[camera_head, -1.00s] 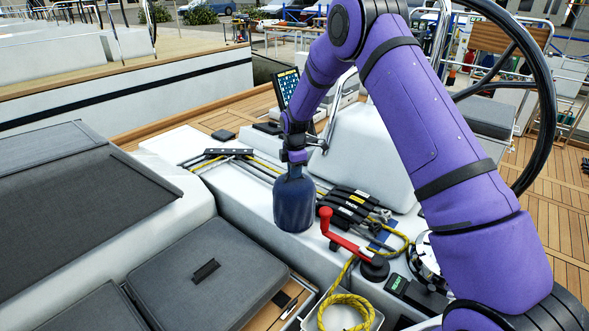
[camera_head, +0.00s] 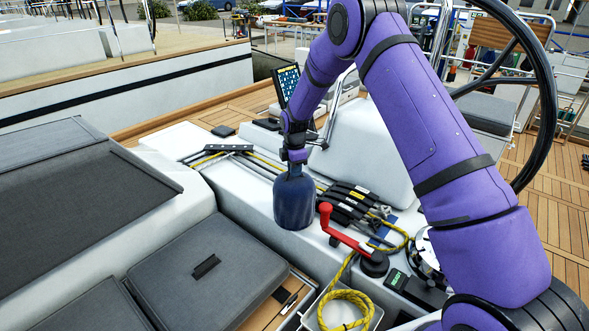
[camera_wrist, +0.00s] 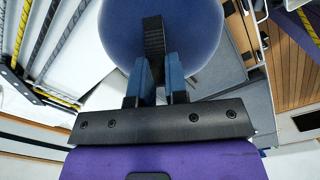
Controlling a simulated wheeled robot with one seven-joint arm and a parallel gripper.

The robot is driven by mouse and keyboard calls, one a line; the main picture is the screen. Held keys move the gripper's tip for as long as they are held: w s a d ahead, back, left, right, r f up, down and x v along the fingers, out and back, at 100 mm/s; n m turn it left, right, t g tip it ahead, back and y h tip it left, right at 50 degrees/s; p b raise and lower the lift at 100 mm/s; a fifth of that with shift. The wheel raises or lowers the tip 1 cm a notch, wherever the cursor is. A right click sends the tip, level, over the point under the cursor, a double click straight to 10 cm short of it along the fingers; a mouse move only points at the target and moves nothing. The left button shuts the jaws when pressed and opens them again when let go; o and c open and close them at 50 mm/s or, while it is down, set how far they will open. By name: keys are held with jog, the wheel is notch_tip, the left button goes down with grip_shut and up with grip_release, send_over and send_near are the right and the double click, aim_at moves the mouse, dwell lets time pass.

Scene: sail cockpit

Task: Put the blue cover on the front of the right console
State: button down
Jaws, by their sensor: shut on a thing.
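The blue cover (camera_head: 294,203) is a dark blue, rounded, cup-like thing that hangs upright below my gripper (camera_head: 295,164). My gripper is shut on a black strap at its top; the wrist view shows the strap (camera_wrist: 154,38) between the two blue fingers (camera_wrist: 158,72) and the round blue cover (camera_wrist: 195,30) beyond. The right console is the white console (camera_head: 240,185) with lines, clutches and a winch handle; the cover hangs over or beside its inner edge. I cannot tell if the cover touches it.
A red winch handle (camera_head: 345,232) stands close right of the cover, with black clutches (camera_head: 352,200) behind. A coiled yellow rope (camera_head: 345,308) lies in a bin in front. Grey cushions (camera_head: 205,262) are at the lower left. A steering wheel (camera_head: 545,100) is at right.

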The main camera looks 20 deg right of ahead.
jog(key=c, duration=0.6)
grip_release()
jog(key=shift+r, duration=4.5)
